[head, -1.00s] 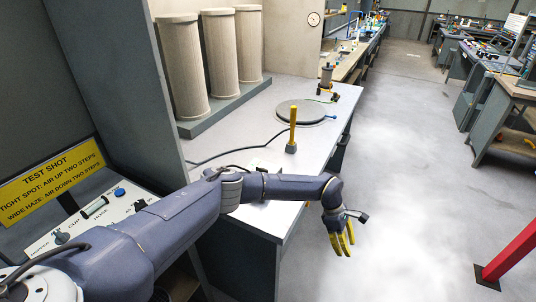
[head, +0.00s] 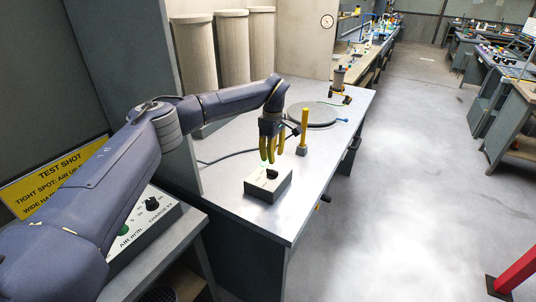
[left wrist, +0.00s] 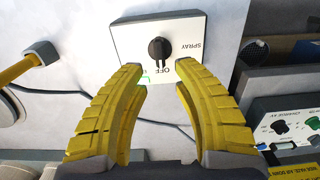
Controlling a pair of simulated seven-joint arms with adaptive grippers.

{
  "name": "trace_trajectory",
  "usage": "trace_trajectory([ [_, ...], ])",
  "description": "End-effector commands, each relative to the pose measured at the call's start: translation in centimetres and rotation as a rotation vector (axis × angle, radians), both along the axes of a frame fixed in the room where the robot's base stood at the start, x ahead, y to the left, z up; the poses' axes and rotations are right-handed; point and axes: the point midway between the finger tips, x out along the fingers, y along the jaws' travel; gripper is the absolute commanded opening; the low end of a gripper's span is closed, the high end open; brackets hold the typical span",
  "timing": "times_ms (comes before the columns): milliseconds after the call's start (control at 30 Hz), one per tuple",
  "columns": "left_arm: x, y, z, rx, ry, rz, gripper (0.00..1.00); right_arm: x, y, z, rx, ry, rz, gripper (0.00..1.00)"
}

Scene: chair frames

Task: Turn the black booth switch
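The black booth switch (head: 272,173) is a knob on top of a small white box (head: 262,187) near the front edge of the grey table. In the left wrist view the knob (left wrist: 160,48) sits between the labels OFF and SPRAY, with a small green mark near OFF. My left gripper (head: 271,160) hangs just above the box, fingers pointing down. In the left wrist view its yellow fingers (left wrist: 160,80) are apart with nothing between them, and the knob lies just beyond the fingertips. My right gripper is not in view.
A yellow-handled tool (head: 304,132) stands upright right of my left gripper. A round grey disc (head: 312,115) lies behind it, with a cable on the table. A control panel (head: 148,225) with knobs is at the lower left. Tall beige cylinders (head: 232,50) stand behind.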

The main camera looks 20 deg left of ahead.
Motion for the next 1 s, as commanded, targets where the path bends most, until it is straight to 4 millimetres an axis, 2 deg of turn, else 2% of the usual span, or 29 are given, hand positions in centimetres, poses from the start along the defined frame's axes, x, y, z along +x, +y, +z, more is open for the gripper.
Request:
trace_trajectory([
  [600, 0.0, 0.0, -6.0, 0.001, 0.001, -0.001, 0.29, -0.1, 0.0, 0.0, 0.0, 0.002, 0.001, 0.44],
  [1000, 0.0, 0.0, -7.7, 0.0, -0.001, 0.0, 0.31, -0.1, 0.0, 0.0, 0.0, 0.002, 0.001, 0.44],
])
